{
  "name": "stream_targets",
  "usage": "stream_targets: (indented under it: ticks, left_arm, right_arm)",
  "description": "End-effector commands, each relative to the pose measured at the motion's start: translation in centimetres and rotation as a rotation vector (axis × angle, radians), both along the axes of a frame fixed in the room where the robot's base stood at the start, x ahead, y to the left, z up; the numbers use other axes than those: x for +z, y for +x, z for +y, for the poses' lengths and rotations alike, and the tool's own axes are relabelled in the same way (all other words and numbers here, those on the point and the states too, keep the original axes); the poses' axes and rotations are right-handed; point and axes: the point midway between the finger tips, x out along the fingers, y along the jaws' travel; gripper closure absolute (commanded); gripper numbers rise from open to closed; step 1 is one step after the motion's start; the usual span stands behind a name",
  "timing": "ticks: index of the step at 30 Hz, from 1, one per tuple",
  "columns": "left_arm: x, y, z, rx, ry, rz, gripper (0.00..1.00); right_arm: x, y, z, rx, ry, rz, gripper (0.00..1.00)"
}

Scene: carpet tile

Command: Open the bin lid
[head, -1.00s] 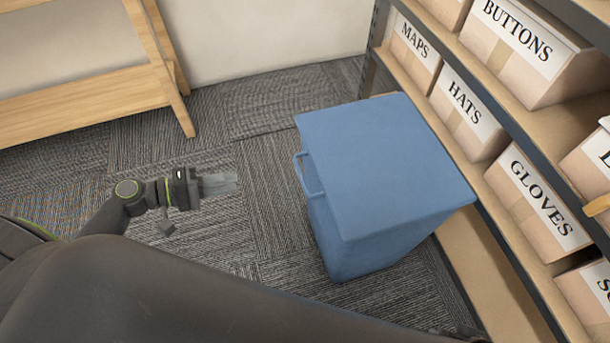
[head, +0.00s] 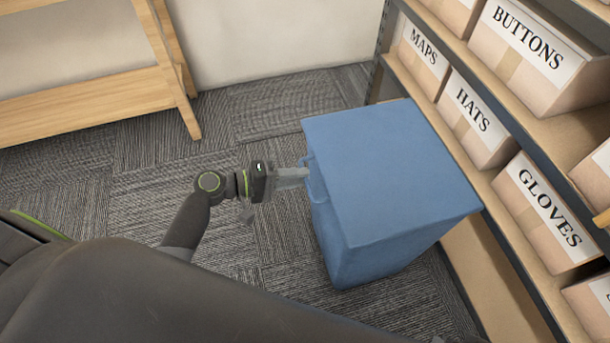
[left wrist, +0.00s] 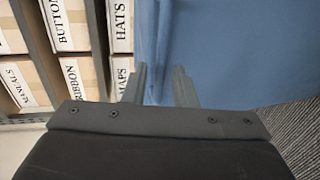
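The blue bin (head: 385,250) stands on the carpet with its blue lid (head: 390,165) shut flat on top. A blue handle (head: 316,187) sticks out of its left side, just under the lid, partly hidden by my fingers. My left gripper (head: 304,175) is level with the bin's left side, its fingertips at the handle. I cannot tell whether the fingertips touch the handle. My right gripper is not in view.
A shelf unit (head: 545,125) with labelled cardboard boxes, such as the HATS box (head: 475,125), stands close to the bin's right. A wooden frame (head: 90,105) stands at the back left by the wall. Carpet (head: 255,120) is free left of and behind the bin.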

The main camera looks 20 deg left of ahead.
Motion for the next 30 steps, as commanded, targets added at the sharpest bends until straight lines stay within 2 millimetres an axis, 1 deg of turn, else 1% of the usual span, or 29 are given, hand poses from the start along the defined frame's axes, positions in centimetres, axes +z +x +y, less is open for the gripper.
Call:
stream_targets:
  ticks: [2, 6, 16, 17, 22, 30]
  left_arm:
    - [-0.2, 0.7, -1.0, 0.0, -0.003, -0.001, 0.75]
    - [-0.5, 1.2, -1.8, 0.0, -0.001, 0.001, 0.75]
    - [-0.6, 1.4, -2.0, 0.0, 0.001, 0.001, 0.75]
    - [-0.6, 1.4, -2.0, 0.0, 0.001, 0.001, 0.78]
    - [-0.6, 1.4, -2.0, 0.0, 0.001, 0.001, 1.0]
    - [-0.6, 1.4, -2.0, 0.0, 0.001, 0.001, 1.0]
  right_arm:
    - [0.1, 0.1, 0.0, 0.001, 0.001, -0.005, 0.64]
    - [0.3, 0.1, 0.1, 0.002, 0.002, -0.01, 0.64]
    - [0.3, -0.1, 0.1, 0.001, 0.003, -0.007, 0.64]
    - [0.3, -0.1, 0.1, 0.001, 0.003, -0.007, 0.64]
    - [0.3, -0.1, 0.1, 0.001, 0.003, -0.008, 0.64]
    - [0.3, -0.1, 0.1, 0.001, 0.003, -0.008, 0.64]
